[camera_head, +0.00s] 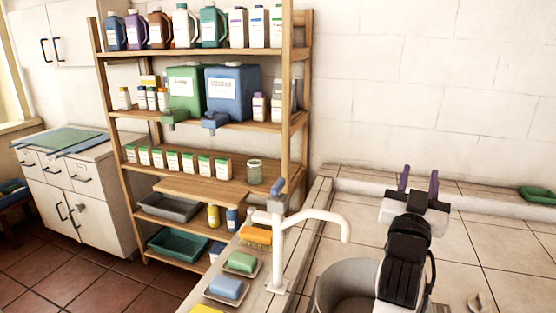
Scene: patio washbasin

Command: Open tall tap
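The tall tap (280,245) is white and stands upright at the left edge of the tiled counter. Its curved spout (328,217) reaches right, over the round basin. A small blue-grey lever (278,187) sits at the top of the tap. I cannot tell from this view whether water runs. My gripper (419,176) is to the right of the tap, raised above the counter, with its two purple fingers pointing up and apart. It is open and empty, and touches nothing. My arm hides part of the basin.
The round grey basin (330,290) is below the spout. Soap dishes with a green soap (241,262) and a blue soap (226,288) line the ledge left of the tap. A wooden shelf (205,183) with bottles stands behind. The tiled counter (485,235) at right is mostly clear.

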